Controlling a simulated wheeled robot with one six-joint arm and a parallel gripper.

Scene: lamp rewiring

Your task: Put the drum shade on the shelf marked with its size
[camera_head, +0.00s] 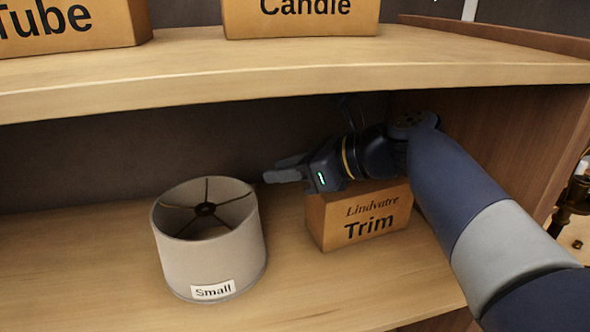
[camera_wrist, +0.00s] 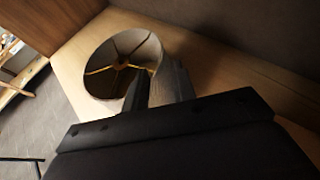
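The drum shade (camera_head: 210,255) is a pale grey-beige drum with a dark spider frame inside its open top. It stands upright on the lower shelf board (camera_head: 110,270), at the left. A white label reading "Small" (camera_head: 213,290) is on its lower front.
A cardboard box marked "Lindvatre Trim" (camera_head: 365,222) stands right of the shade, under my wrist. The upper board (camera_head: 300,70) overhangs the space and carries boxes marked "Tube" (camera_head: 70,22) and "Candle" (camera_head: 300,15). A wooden side wall (camera_head: 510,130) closes the right.

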